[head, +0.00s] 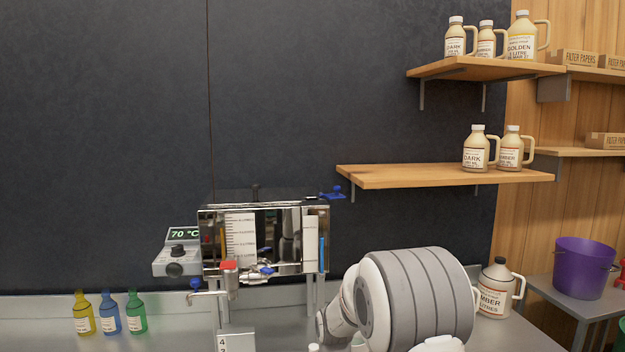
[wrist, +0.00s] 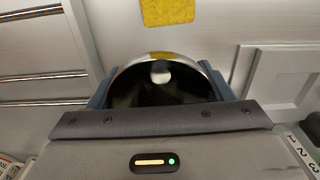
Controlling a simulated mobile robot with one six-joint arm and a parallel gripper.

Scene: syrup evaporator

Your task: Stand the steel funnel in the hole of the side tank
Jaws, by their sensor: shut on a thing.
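My gripper (wrist: 162,92) shows in the wrist view, with its two blue-grey fingers closed on either side of the steel funnel (wrist: 118,76). The funnel's round shiny rim and dark inside show between the fingers; its lower part is hidden. In the head view, a polished steel tank (head: 286,224), which looks like the side tank, stands at the back of the bench with a white level scale on its front. Its top is seen nearly edge-on, so I cannot see the hole. My arm is right of the tank; the gripper and funnel are out of the head view.
A temperature display box (head: 176,262) is left of the tank. Taps and a blue valve handle (head: 333,192) stick out around it. Yellow, blue and green bottles (head: 107,313) stand at left. A jug (head: 493,290) stands right of my arm. A wooden shelf (head: 400,177) hangs above right.

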